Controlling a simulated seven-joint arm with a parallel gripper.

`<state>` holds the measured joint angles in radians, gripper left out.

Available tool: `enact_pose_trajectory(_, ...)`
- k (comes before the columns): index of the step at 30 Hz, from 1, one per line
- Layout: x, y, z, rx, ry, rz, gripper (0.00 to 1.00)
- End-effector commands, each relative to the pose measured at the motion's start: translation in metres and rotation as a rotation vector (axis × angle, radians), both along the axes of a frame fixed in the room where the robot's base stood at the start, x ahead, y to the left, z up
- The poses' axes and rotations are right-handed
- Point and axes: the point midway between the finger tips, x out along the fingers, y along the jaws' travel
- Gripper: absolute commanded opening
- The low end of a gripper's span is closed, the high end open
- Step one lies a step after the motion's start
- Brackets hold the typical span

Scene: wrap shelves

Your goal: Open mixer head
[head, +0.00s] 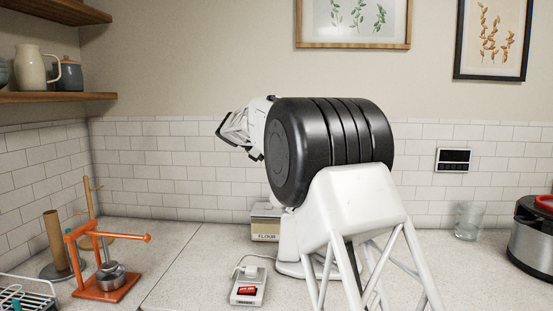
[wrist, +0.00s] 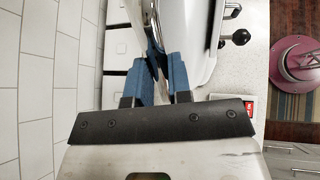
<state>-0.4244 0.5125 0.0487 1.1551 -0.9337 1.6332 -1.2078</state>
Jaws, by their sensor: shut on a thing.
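The mixer stands on the counter behind my arm in the head view. Only its white base and lower column (head: 289,262) show there, and its head is mostly hidden by my arm. In the wrist view, a white body with black knobs (wrist: 205,45) is at the upper right. My gripper (wrist: 162,72) has blue fingers, closed on a shiny edge (wrist: 151,25) that runs up between them. This edge looks like part of the mixer head, but I cannot tell which part. I cannot tell from these views how far the head is tilted.
A small device with a red switch (head: 247,288) lies in front. An orange press (head: 104,283) is at left, a glass (head: 468,221) and a dark pot (head: 535,240) at right. Counter between press and device is clear.

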Motion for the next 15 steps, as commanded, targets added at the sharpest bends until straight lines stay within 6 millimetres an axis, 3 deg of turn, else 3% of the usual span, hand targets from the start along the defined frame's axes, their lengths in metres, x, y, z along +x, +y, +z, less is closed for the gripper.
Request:
enact_pose_trajectory(9, -0.0001, -0.0003, -0.0006, -0.001, 0.0, -0.001, 0.0)
enact_pose_trajectory(10, -0.0001, -0.0004, -0.0005, -0.001, 0.001, -0.002, 0.22)
enact_pose_trajectory(15, 0.0, -0.0003, -0.0005, 0.0, 0.001, -0.001, 0.44)
